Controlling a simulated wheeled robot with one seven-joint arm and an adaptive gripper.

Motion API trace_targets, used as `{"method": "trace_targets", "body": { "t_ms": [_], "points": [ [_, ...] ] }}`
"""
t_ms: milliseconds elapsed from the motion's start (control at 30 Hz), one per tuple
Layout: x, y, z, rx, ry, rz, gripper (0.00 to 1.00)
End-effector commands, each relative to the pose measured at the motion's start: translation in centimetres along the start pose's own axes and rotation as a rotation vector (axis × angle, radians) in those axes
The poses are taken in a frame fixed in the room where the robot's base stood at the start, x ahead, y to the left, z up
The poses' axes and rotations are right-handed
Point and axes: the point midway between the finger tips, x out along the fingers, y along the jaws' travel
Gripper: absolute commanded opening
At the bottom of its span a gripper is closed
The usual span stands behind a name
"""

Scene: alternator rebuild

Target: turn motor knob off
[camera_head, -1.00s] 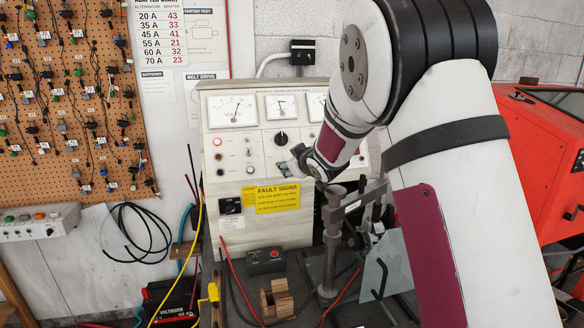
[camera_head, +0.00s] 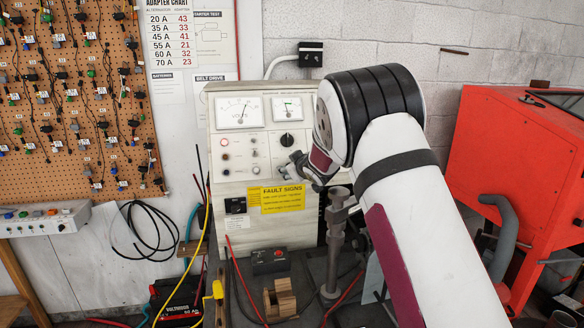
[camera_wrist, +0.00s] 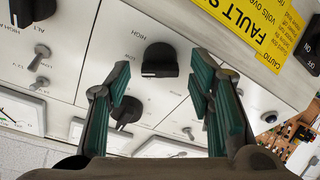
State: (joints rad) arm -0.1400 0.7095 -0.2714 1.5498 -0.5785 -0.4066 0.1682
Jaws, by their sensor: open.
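The tester's pale control panel (camera_head: 228,170) stands upright in the head view. My gripper (camera_head: 298,166) is in front of its middle, above the yellow fault sign. In the wrist view, a black knob (camera_wrist: 160,60) with a white pointer line sits by HIGH and LOW markings. My open gripper (camera_wrist: 160,76) has one teal-padded finger on each side of it in the picture; contact cannot be told. A second black knob (camera_wrist: 125,112) is closer to the gauges, partly behind the left finger. Another knob (camera_wrist: 33,10) is cut off at the upper left. I cannot read which is marked motor.
Toggle switches (camera_wrist: 39,60) surround the knobs. The yellow fault sign (camera_head: 283,198) is below my gripper. A post clamp (camera_head: 334,240), a wooden block (camera_head: 279,299) and a small black box (camera_head: 269,260) stand on the bench. A red cabinet (camera_head: 490,150) is at the right.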

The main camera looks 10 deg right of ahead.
Motion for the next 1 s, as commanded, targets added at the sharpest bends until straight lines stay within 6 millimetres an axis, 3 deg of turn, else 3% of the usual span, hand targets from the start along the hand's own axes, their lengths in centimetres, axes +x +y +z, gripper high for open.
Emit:
{"method": "trace_targets", "body": {
  "t_ms": [133, 300, 367, 767, 1000],
  "points": [
    [-0.02, 0.0, 0.02, 0.0, 0.0, 0.0, 0.48],
    [-0.03, 0.0, 0.02, 0.0, 0.0, 0.0, 0.1],
    [-0.03, 0.0, 0.03, 0.0, 0.0, 0.0, 0.0],
    [0.01, 0.02, 0.07, -0.057, -0.001, -0.011, 0.0],
    [0.05, 0.08, 0.1, -0.213, 0.0, -0.041, 0.0]
  ]
}}
